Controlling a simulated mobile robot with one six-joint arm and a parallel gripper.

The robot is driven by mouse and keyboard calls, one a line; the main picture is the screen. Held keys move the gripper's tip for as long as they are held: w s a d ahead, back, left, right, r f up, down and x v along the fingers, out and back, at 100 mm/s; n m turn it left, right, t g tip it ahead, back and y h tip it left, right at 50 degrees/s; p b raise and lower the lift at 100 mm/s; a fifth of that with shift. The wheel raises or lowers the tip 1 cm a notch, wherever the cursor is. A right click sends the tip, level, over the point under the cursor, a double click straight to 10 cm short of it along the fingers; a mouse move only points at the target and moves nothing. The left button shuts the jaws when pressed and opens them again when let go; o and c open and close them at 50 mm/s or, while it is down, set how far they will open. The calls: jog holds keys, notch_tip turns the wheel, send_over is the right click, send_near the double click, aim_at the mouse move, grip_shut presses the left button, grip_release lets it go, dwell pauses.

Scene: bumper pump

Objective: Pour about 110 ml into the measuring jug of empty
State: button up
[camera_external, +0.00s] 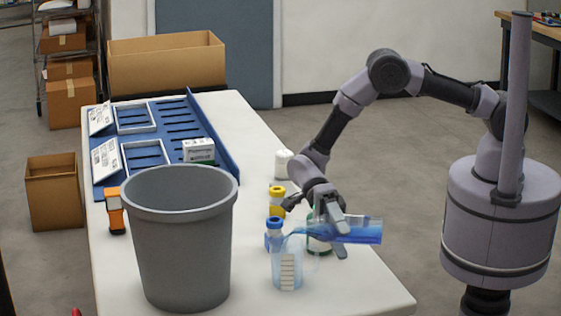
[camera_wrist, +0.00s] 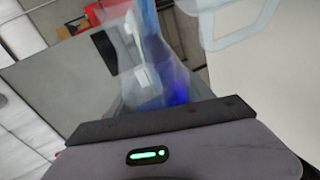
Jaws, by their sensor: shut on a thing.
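My gripper (camera_external: 330,222) is shut on a clear flask (camera_external: 362,231) of blue liquid. The flask lies almost level, its narrow neck pointing left over the measuring jug. The jug (camera_external: 289,268) is clear with a white scale and stands on the white table, with a bluish tint inside. I cannot read its level or tell whether liquid is flowing. In the wrist view the flask (camera_wrist: 150,55) shows blurred beyond the dark gripper edge, with deep blue liquid low in it. A pale handle shape at its upper right may be the jug's.
A large grey bin (camera_external: 182,245) stands left of the jug. A blue-capped bottle (camera_external: 275,224), a yellow-capped bottle (camera_external: 277,202) and a white bottle (camera_external: 283,163) stand behind. A blue rack (camera_external: 205,135) lies farther back. The table's right front corner is clear.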

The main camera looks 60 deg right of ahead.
jog(key=shift+s+r, duration=0.1)
jog(key=shift+s, duration=0.2)
jog(key=shift+r+m+g, duration=0.3)
jog(key=shift+r, duration=0.05)
dwell(1.4)
jog(key=shift+s+d+f+n+t+b, duration=0.1)
jog(key=shift+s+f+n+t+b, duration=0.05)
jog(key=shift+f+n+t+b, duration=0.35)
jog(key=shift+s+d+f+n+t+b, duration=0.1)
jog(key=shift+f+n+t+b, duration=0.15)
jog(key=shift+f+n+t, duration=0.35)
jog(key=shift+s, duration=0.15)
jog(key=shift+f+n+b, duration=0.3)
jog(key=shift+f, duration=0.05)
jog(key=shift+d+r, duration=0.1)
jog(key=shift+r, duration=0.05)
dwell(0.4)
